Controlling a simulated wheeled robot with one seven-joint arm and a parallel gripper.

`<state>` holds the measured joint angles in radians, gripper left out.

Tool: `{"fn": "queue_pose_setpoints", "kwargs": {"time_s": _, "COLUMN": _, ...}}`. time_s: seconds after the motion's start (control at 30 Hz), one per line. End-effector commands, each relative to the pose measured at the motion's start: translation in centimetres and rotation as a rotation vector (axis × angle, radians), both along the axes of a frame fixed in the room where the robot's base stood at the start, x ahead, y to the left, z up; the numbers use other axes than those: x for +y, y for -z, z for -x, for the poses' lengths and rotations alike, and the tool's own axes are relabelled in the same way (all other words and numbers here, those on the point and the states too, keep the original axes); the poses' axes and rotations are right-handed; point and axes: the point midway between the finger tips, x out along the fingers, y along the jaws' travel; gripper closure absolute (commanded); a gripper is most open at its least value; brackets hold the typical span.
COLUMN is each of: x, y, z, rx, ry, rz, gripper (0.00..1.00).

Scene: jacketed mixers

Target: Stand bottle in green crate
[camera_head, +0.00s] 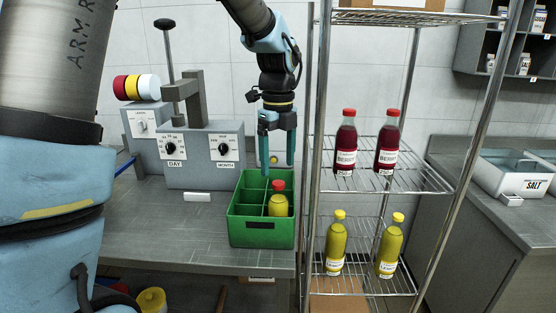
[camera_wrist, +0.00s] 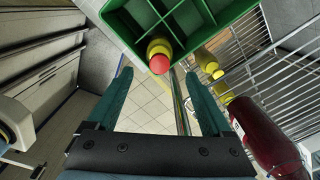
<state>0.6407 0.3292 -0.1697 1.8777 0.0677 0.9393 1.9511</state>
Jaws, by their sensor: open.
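The green crate (camera_head: 262,232) stands on the grey counter and is divided into compartments. A yellow bottle with a red cap (camera_head: 278,204) stands upright in a front right compartment. Its lower part is hidden by the crate wall. My gripper (camera_head: 277,168) is open, points down above the crate, and holds nothing. In the wrist view the open gripper (camera_wrist: 158,78) has the bottle's red cap (camera_wrist: 159,64) beyond and between its fingertips, apart from them. The crate (camera_wrist: 235,38) fills the top of that view.
A wire rack stands right of the crate, with red bottles (camera_head: 345,150) on the upper shelf and yellow-capped bottles (camera_head: 336,245) below. Grey machines with dials (camera_head: 200,160) stand behind left. A SALT bin (camera_head: 500,178) is on the right counter.

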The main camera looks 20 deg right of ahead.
Motion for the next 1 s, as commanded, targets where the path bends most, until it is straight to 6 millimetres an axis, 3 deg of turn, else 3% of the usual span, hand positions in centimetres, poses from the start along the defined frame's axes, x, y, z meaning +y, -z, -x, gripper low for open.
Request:
{"fn": "queue_pose_setpoints", "kwargs": {"time_s": 0.27, "x": 0.1, "y": -0.9, "z": 0.0, "rx": 0.000, "ry": -0.005, "rz": 0.000, "gripper": 0.16}}
{"fn": "queue_pose_setpoints", "kwargs": {"time_s": 0.37, "x": 1.2, "y": -0.6, "z": -0.3, "rx": -0.002, "ry": -0.086, "rz": 0.000, "gripper": 0.16}}
{"fn": "queue_pose_setpoints", "kwargs": {"time_s": 0.43, "x": 3.1, "y": -0.2, "z": -0.9, "rx": -0.008, "ry": -0.225, "rz": 0.005, "gripper": 0.16}}
{"fn": "queue_pose_setpoints", "kwargs": {"time_s": 0.57, "x": 8.7, "y": 1.1, "z": -1.8, "rx": -0.021, "ry": -0.658, "rz": 0.021, "gripper": 0.16}}
{"fn": "queue_pose_setpoints", "kwargs": {"time_s": 0.7, "x": 15.5, "y": 2.8, "z": -1.7, "rx": -0.033, "ry": -1.220, "rz": 0.052, "gripper": 0.16}}
{"fn": "queue_pose_setpoints", "kwargs": {"time_s": 0.9, "x": 24.1, "y": 5.0, "z": 0.5, "rx": -0.037, "ry": -1.995, "rz": 0.113, "gripper": 0.16}}
{"fn": "queue_pose_setpoints", "kwargs": {"time_s": 1.0, "x": 27.1, "y": 5.9, "z": 1.9, "rx": -0.032, "ry": -2.305, "rz": 0.145, "gripper": 0.16}}
